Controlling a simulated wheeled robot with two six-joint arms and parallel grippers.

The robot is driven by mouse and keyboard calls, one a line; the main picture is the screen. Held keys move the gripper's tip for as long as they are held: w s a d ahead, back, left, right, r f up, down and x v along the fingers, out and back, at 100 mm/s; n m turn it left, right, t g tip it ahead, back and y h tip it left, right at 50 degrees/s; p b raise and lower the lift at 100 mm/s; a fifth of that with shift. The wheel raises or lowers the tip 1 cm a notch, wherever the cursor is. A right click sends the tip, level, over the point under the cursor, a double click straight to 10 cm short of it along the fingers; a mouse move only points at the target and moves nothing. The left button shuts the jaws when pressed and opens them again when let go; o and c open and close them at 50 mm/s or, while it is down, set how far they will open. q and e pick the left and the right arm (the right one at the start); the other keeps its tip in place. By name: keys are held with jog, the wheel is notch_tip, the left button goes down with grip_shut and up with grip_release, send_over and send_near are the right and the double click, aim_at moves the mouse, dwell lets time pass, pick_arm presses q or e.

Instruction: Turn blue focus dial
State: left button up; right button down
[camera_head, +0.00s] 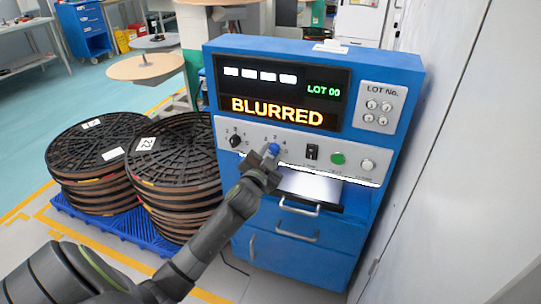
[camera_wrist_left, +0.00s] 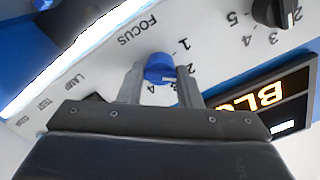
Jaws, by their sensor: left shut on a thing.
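The blue focus dial (camera_head: 274,148) is on the sloped grey panel of the blue machine, in the middle of the head view. In the left wrist view the dial (camera_wrist_left: 160,68) sits between my two fingers, with the label FOCUS and numbers around it. My left gripper (camera_head: 268,157) is shut on the dial; it also shows in the left wrist view (camera_wrist_left: 160,84). The display (camera_head: 278,107) reads BLURRED in orange, with LOT 00 in green above. My right gripper is not in view.
A black dial (camera_head: 236,141) is left of the blue one. A black switch (camera_head: 312,152), a green button (camera_head: 338,159) and a pale button (camera_head: 368,165) are to its right. Stacked reels (camera_head: 170,150) stand on a blue pallet at left. A white wall (camera_head: 470,190) bounds the right.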

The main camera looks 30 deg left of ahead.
pick_arm(q)
jog(key=shift+f, duration=0.1)
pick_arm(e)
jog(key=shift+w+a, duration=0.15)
pick_arm(q)
jog(key=o, duration=0.7)
jog(key=shift+o, duration=1.3)
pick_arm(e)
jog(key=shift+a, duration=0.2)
pick_arm(q)
jog(key=shift+s, duration=0.15)
jog(key=v, duration=1.7)
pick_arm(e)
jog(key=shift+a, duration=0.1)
pick_arm(q)
jog(key=shift+d, duration=0.1)
